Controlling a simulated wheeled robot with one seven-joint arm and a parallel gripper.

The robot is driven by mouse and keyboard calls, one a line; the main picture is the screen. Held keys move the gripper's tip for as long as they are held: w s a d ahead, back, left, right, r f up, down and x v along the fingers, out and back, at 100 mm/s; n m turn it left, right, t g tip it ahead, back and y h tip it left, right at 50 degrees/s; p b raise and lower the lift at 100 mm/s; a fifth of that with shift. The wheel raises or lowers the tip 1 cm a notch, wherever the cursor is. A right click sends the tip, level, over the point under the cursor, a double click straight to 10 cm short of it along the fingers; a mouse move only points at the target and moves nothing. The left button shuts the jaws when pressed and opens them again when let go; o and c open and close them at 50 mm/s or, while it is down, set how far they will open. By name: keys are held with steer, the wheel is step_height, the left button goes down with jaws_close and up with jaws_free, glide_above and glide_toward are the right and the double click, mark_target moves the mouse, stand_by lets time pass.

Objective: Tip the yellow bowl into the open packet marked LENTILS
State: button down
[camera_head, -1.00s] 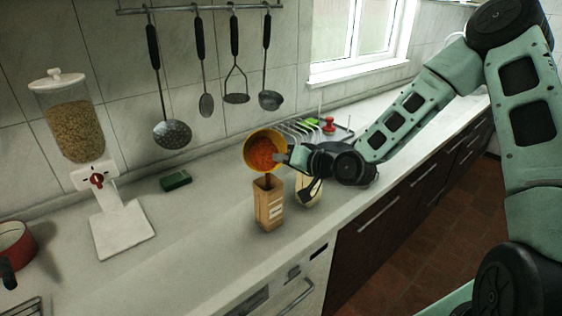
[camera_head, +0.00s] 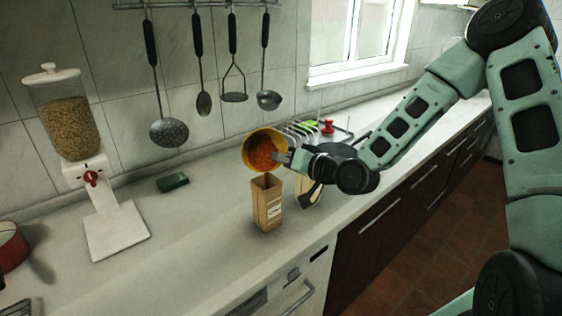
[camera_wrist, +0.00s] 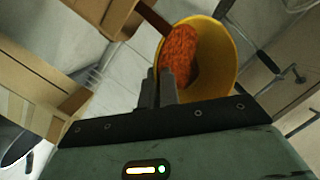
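My gripper (camera_head: 284,158) is shut on the right rim of the yellow bowl (camera_head: 252,143). The bowl is tilted steeply, with its mouth towards the head camera, and orange-red lentils (camera_head: 262,155) lie inside near the lower lip. An open tan packet (camera_head: 266,208) stands upright on the counter just below the bowl. Its pale label is too small to read. A narrow brownish patch lies between lip and packet mouth; I cannot tell if it is falling lentils. The wrist view shows the bowl (camera_wrist: 222,50), lentils (camera_wrist: 178,58) and part of a packet (camera_wrist: 108,18).
A second packet (camera_head: 309,193) stands right of the first, partly behind my gripper. A dish rack (camera_head: 300,132) is behind. A grain dispenser (camera_head: 72,125), green sponge (camera_head: 172,182) and red pot (camera_head: 10,247) are left. Utensils hang on the wall. Counter left of the packet is clear.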

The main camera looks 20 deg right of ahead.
steer(key=shift+s+t+b, duration=0.1)
steer(key=shift+t+b, duration=0.2)
steer(key=shift+b, duration=0.55)
steer(key=shift+r, duration=0.15)
steer(key=shift+r+p, duration=0.2)
steer(key=shift+p, duration=1.05)
steer(key=g+p, duration=0.1)
steer(key=p, duration=0.2)
steer(key=m+g+p, duration=0.1)
steer(key=p, duration=0.2)
steer(key=r+g+h+p, duration=0.1)
steer(key=p, duration=0.1)
steer(key=shift+m+g+p, duration=0.3)
steer(key=shift+g+p, duration=0.1)
steer(key=shift+f, duration=0.2)
